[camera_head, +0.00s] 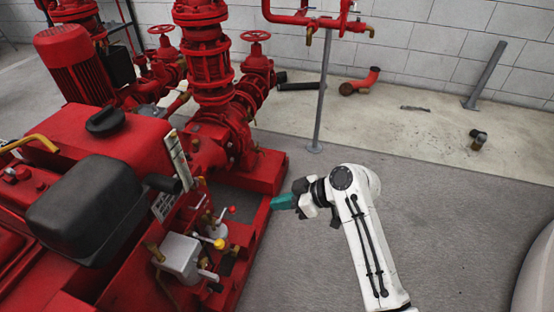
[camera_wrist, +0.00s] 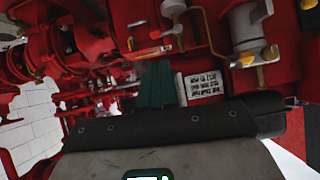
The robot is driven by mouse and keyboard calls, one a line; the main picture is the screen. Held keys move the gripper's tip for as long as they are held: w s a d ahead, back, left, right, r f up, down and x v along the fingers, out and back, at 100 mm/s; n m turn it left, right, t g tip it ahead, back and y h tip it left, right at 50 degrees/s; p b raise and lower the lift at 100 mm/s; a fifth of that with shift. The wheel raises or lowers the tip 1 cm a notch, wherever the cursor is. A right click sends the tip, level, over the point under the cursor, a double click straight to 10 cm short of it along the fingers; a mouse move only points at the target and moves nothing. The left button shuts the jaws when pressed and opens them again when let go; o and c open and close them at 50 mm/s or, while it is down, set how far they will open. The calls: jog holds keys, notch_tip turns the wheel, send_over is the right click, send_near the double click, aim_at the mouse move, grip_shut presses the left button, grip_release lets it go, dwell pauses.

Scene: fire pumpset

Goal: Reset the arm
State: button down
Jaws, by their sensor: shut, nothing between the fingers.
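My gripper (camera_head: 284,201) has teal fingers and is shut with nothing between them. In the head view it points left, at the right edge of the red pumpset (camera_head: 262,171). The white arm reaches up from the lower right. In the wrist view my gripper (camera_wrist: 157,84) shows as a teal block over the dark wrist housing, with red pump parts behind it. I cannot tell from the picture how far the fingertips are from the pumpset.
Near my gripper are small valves with a yellow knob (camera_head: 219,243) and a red lever (camera_head: 231,210). A black tank (camera_head: 88,208) sits at left. A grey post (camera_head: 321,100) stands behind. The grey floor (camera_head: 455,235) right of the arm is clear.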

jog(key=s+d+f+m+h, duration=0.35)
jog(key=s+d+f, duration=0.2)
jog(key=s, duration=0.35)
jog(key=s+d+f+m+h, duration=0.2)
jog(key=s+d+f+m, duration=0.3)
jog(key=s, duration=0.5)
jog(key=s+d+r+m+g+h, duration=0.1)
jog(key=s+d+m+h, duration=0.2)
jog(key=s+d, duration=0.5)
jog(key=s+d+m+g+h, duration=0.1)
jog(key=s+d+m+h, duration=0.3)
jog(key=s, duration=0.7)
notch_tip(320, 180, up, 22)
jog(key=d+n+y+p, duration=0.1)
jog(key=p, duration=2)
jog(key=shift+w+d+y, duration=0.15)
jog(key=shift+y, duration=0.2)
jog(key=c, duration=1.8)
grip_release()
jog(key=shift+f, duration=0.15)
